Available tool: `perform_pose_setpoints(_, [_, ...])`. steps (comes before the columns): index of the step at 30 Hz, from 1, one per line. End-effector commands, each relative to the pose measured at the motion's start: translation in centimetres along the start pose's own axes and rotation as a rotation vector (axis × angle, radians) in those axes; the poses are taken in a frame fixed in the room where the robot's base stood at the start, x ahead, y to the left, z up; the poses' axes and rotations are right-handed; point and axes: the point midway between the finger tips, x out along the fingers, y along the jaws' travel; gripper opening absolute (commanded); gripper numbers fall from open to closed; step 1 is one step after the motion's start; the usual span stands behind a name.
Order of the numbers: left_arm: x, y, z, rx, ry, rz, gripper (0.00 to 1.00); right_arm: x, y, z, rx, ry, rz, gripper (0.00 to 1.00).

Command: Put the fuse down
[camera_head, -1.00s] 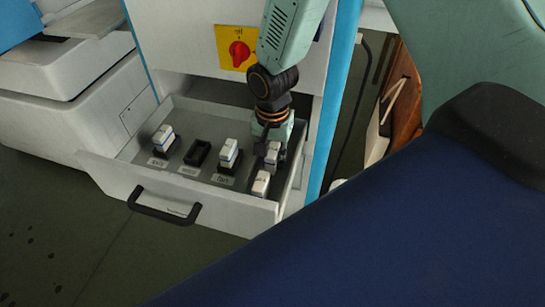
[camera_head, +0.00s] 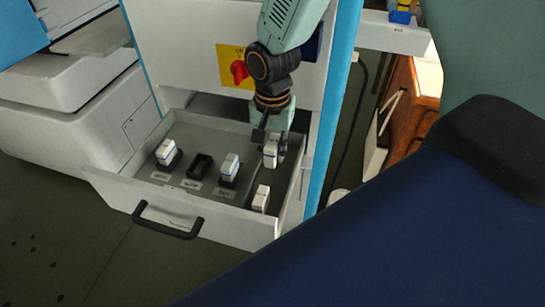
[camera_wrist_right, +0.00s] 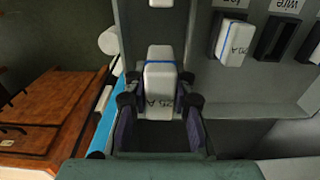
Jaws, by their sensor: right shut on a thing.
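My right gripper (camera_head: 270,141) is shut on a white fuse (camera_head: 271,157) with a blue stripe, over the right part of the open grey drawer (camera_head: 190,127). In the right wrist view the fuse (camera_wrist_right: 161,76) sits between the two dark fingers (camera_wrist_right: 160,108), with a marking on its near face. I cannot tell whether its underside touches the drawer floor. An empty black holder (camera_head: 199,166) is left of the gripper, between two holders with striped white fuses (camera_head: 166,152) (camera_head: 230,165). My left gripper is not in view.
A plain white block-like piece (camera_head: 261,198) stands at the drawer's front right. Labels lie before the holders. The drawer has a black handle (camera_head: 168,222) and raised walls. A cabinet with a red switch (camera_head: 238,71) rises behind. Bare drawer floor lies behind the holders.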

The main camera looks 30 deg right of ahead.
Motion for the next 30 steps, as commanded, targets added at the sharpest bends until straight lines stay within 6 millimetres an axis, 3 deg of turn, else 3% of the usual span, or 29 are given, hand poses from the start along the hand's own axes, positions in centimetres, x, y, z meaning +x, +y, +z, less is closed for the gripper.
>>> perform_pose_setpoints(5, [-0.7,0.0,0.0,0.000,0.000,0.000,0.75,-2.0,0.0,0.0,-0.001,0.000,-0.001,0.00])
perform_pose_setpoints(13, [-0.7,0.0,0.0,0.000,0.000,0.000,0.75,-2.3,0.0,0.0,-0.037,0.000,0.000,0.00])
perform_pose_setpoints(20, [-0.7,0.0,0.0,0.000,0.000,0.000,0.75,-2.3,0.1,1.7,-0.313,0.001,0.004,0.00])
perform_pose_setpoints(30, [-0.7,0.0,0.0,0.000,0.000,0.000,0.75,-4.2,-1.9,4.9,-0.674,0.006,0.004,0.00])
